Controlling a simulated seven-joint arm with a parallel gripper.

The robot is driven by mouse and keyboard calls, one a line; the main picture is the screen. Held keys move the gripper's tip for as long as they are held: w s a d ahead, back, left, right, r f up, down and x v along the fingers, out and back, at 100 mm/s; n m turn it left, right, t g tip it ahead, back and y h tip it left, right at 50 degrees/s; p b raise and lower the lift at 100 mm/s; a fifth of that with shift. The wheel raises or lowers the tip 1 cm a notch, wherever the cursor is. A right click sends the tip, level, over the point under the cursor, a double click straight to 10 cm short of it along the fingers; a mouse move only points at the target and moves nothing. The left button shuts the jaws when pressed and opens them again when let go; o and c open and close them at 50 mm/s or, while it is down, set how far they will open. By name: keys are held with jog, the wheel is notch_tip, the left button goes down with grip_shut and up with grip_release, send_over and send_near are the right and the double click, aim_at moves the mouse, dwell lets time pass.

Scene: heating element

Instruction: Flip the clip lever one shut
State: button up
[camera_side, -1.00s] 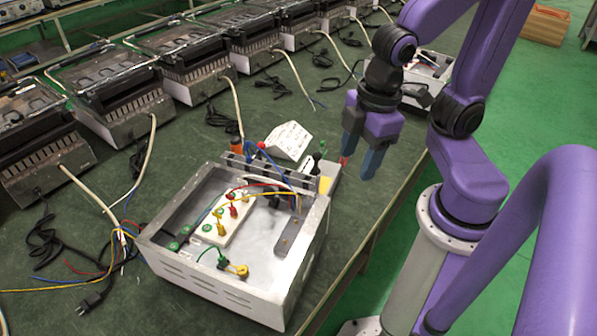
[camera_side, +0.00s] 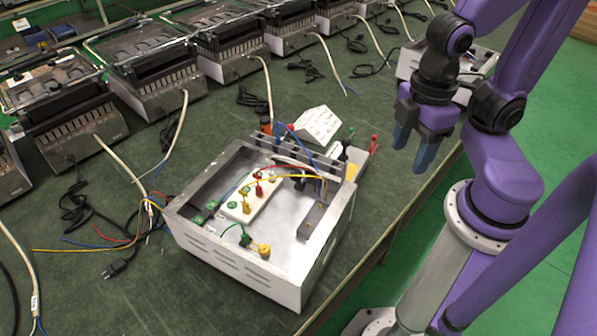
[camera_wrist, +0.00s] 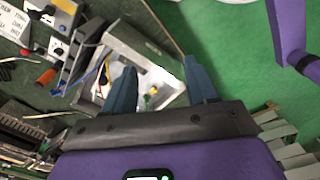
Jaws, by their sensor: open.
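The open metal box (camera_side: 235,262) stands on the green bench, with coloured wires and plugs inside. A row of dark upright parts (camera_side: 270,150) runs along its back edge. Small red (camera_side: 374,143) and green (camera_side: 352,132) upright pieces stand at its back right corner; I cannot tell which piece is clip lever one. My gripper (camera_side: 413,148) is open and empty, above and right of that corner, touching nothing. In the wrist view, the box (camera_wrist: 145,52) shows behind and between my gripper's blue fingers (camera_wrist: 160,76).
A white sloped label block (camera_side: 318,124) sits behind the box. An orange-handled tool (camera_wrist: 46,77) lies nearby in the wrist view. A row of similar units (camera_side: 150,75) with loose cables lines the back. The bench edge (camera_side: 400,228) runs close to the box's right.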

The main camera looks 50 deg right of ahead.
jog(key=shift+w, duration=0.1)
jog(key=c, duration=1)
jog(key=shift+w+a+f+m+g, duration=0.15)
jog(key=shift+w+f+m+g, duration=0.2)
jog(key=shift+w+g, duration=0.2)
grip_shut()
jog(key=w+d+f+m+g+y, duration=0.1)
jog(key=w+d+f+m+y, duration=0.15)
jog(key=w, duration=0.35)
jog(key=w+d+f+m+g+y, duration=0.1)
jog(key=w+d+f+m+y, duration=0.15)
jog(key=w, duration=0.45)
jog(key=w+d+f+m+g+y, duration=0.1)
jog(key=w+d+f+m+y, duration=0.1)
jog(key=w+f+m+y, duration=0.3)
jog(key=w+d+f+t+y, duration=0.1)
jog(key=w+d+f+t, duration=0.1)
jog(key=w+d, duration=0.4)
jog(key=shift+d+f+t+y, duration=0.3)
jog(key=shift+d+f+t, duration=0.15)
jog(key=shift+t, duration=0.4)
jog(key=shift+w, duration=0.1)
